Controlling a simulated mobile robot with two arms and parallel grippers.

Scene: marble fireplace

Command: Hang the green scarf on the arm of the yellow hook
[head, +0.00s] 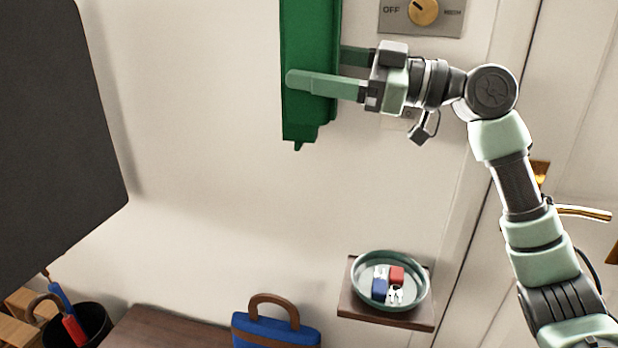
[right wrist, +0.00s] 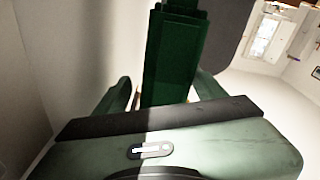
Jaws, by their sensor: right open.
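The green scarf (head: 305,110) hangs down along the pale wall in the head view. Its upper end is cut off by the top of the picture, and its lower end hangs free. My right gripper (head: 312,67) is open around the scarf, with one finger in front of it and the other partly hidden behind it. In the right wrist view the scarf (right wrist: 176,60) stands between the two spread fingers (right wrist: 160,90). The yellow hook cannot be made out in either view. My left gripper is not in view.
A dial plate (head: 440,18) is on the wall right of the scarf. Below, a small shelf (head: 348,305) bears a green dish (head: 425,292) with small items. A blue bag (head: 275,330) and a dark bin (head: 90,335) are lower left. A dark panel (head: 50,120) fills the left side.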

